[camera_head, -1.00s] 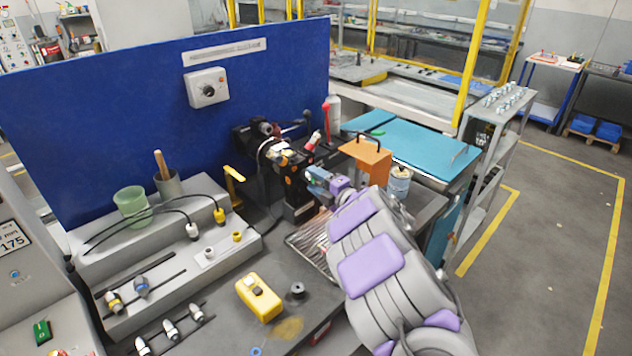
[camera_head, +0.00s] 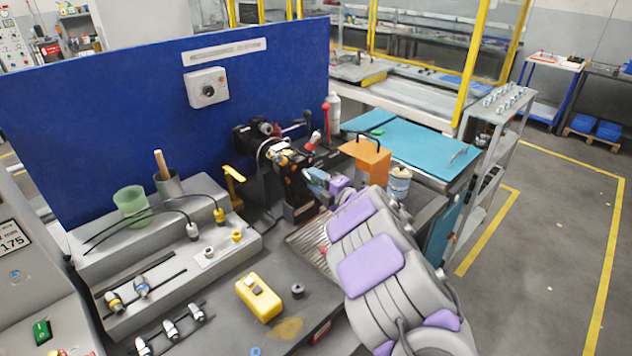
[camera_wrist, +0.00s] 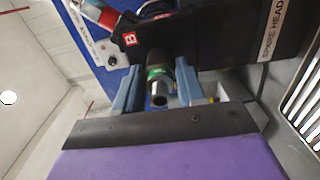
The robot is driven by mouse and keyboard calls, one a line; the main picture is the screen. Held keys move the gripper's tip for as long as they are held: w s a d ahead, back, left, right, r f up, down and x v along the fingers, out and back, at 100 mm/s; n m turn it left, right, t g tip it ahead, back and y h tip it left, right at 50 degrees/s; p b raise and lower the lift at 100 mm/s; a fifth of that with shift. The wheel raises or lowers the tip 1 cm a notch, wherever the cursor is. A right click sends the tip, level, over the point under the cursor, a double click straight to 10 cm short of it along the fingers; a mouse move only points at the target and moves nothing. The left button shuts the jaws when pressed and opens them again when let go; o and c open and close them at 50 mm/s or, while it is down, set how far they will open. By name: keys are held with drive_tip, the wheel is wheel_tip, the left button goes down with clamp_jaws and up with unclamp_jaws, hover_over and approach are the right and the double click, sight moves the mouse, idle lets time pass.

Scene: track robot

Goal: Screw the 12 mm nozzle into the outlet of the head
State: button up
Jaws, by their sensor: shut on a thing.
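In the wrist view, the two blue fingers of my gripper (camera_wrist: 156,90) are shut on the nozzle (camera_wrist: 159,99), a small cylinder with a metal end and a green band. The nozzle points at the camera, and its far end meets or lies just in front of a dark cylindrical part below the black head (camera_wrist: 215,38). The outlet itself is hidden, so I cannot tell if the threads are engaged. In the head view, my gripper (camera_head: 316,183) is beside the dark head assembly (camera_head: 297,188); the nozzle is too small to make out there.
A yellow box (camera_head: 259,298) and a small dark ring (camera_head: 297,290) lie on the grey bench.

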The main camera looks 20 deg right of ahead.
drive_tip(key=shift+r+m+p, duration=0.1)
drive_tip(key=shift+m+p, duration=0.2)
drive_tip(key=shift+p, duration=0.3)
clamp_jaws()
drive_tip(key=shift+m+p, duration=1.5)
drive_tip(key=shift+p, duration=0.75)
drive_tip(key=o, duration=1.2)
unclamp_jaws()
drive_tip(key=p+v, duration=0.2)
drive_tip(key=v, duration=1.5)
drive_tip(key=shift+s+d, duration=0.15)
